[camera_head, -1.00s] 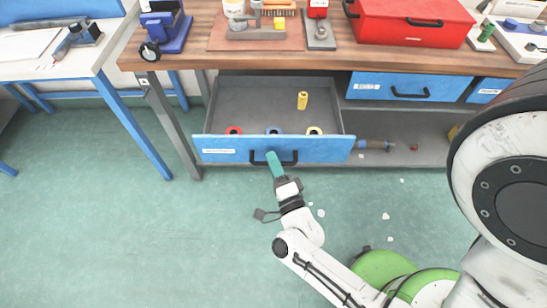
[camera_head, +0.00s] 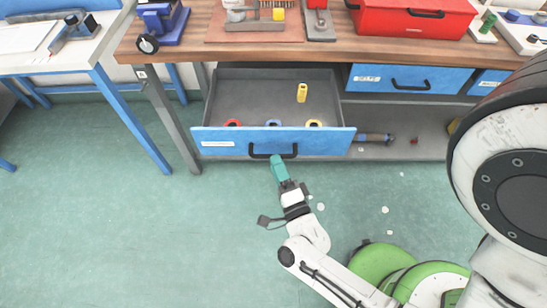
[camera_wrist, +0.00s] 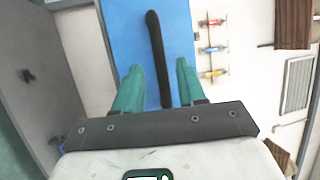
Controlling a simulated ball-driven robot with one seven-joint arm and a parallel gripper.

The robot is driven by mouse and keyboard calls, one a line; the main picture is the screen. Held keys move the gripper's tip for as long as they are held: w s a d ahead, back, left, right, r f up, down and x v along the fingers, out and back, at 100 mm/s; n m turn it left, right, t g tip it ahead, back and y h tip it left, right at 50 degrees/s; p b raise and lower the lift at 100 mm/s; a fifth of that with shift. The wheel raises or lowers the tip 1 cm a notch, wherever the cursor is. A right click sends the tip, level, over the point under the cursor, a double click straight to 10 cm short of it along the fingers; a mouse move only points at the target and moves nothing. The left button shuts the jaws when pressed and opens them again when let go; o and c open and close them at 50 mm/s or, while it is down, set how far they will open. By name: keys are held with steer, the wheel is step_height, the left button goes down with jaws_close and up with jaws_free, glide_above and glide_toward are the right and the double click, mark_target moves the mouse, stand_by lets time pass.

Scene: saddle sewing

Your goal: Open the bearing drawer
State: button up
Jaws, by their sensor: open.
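The blue-fronted bearing drawer (camera_head: 225,145) stands pulled out under the wooden workbench in the head view, its grey inside exposed. Its black handle (camera_head: 258,155) is on the middle of the front. My gripper (camera_head: 278,163) has teal fingers and is just in front of and below the handle. In the wrist view my gripper (camera_wrist: 158,85) is open, with the dark handle (camera_wrist: 156,45) appearing between its fingers against the blue front (camera_wrist: 130,35). The fingers appear not closed on it.
Another blue drawer (camera_head: 385,77) is shut at the right. A red toolbox (camera_head: 415,18) stands on the bench (camera_head: 200,45). The floor left is clear.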

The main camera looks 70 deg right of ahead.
steer(key=b+v, duration=0.1)
steer(key=v, duration=0.6)
steer(key=shift+s, duration=0.15)
steer(key=shift+a, duration=0.1)
steer(key=w+a+f+n+g+y, duration=0.1)
steer(key=w+a+n+y, duration=0.2)
steer(key=w+n+y, duration=0.5)
steer(key=w+a+f+n+g+y, duration=0.1)
steer(key=w+a+f+n+y, duration=0.2)
steer(key=n+y, duration=0.5)
steer(key=s+d+r+n+g+h, duration=0.1)
steer(key=s+r+n+g, duration=0.1)
steer(key=s+n+g, duration=0.2)
steer(key=s+d+r+n+g+h+p, duration=0.1)
steer(key=s+r+n+g, duration=0.1)
steer(key=s+n+g, duration=0.3)
steer(key=shift+s+d+n+g, duration=0.3)
steer(key=shift+s+d+g, duration=0.1)
steer(key=shift+s+g, duration=0.6)
